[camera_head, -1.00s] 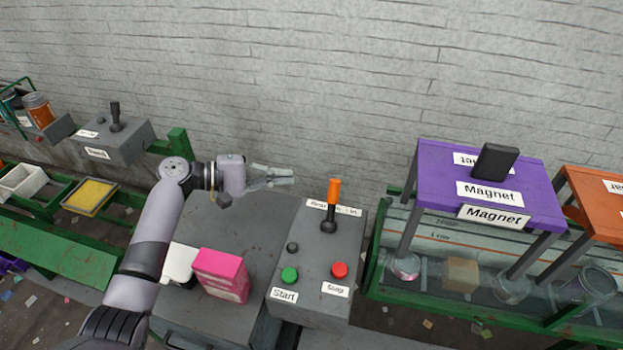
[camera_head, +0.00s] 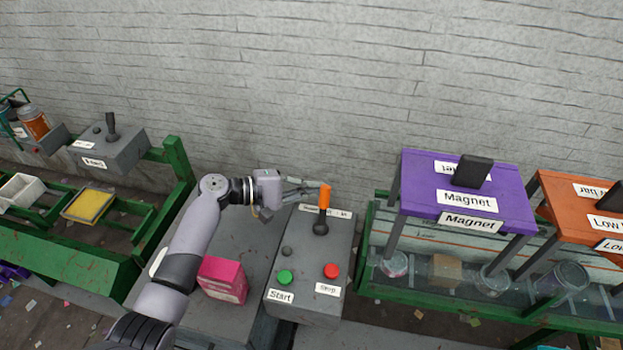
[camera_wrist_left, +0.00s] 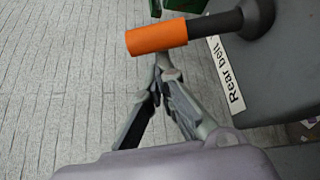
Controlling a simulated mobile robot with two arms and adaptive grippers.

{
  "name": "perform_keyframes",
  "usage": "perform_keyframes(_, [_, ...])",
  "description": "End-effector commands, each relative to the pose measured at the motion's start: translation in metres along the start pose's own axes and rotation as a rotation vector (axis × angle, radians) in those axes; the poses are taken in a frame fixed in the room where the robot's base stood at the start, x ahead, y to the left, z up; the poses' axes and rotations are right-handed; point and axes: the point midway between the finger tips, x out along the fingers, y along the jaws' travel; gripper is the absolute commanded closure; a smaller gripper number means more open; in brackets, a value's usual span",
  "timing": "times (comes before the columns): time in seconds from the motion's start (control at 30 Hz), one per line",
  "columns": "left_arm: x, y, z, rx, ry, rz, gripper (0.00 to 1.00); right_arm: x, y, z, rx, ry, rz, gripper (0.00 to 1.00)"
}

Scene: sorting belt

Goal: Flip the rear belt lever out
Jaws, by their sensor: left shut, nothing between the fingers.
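The rear belt lever (camera_head: 323,208) has an orange grip and a black base, and stands nearly upright on the grey control box (camera_head: 306,265). In the left wrist view the orange grip (camera_wrist_left: 157,38) lies across the picture just beyond my fingertips, beside a "Rear belt" label (camera_wrist_left: 227,75). My left gripper (camera_head: 318,190) is shut and empty, coming from the left. Its tips are at the orange grip in the head view; whether they touch it I cannot tell. In the left wrist view the shut fingers (camera_wrist_left: 163,66) point at the grip. My right gripper is not in view.
A green button (camera_head: 285,277) and a red button (camera_head: 331,270) are on the box's front. A pink box (camera_head: 223,279) stands on the grey table left of it. The purple magnet stand (camera_head: 465,190) is to the right. A brick wall is behind.

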Motion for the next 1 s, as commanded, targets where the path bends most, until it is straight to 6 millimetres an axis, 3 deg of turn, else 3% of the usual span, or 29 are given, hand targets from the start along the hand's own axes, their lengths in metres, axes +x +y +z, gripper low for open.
perform_keyframes(1.0, [-0.005, 0.001, 0.008, 0.088, 0.001, 0.053, 1.0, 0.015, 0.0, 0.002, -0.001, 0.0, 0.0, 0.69])
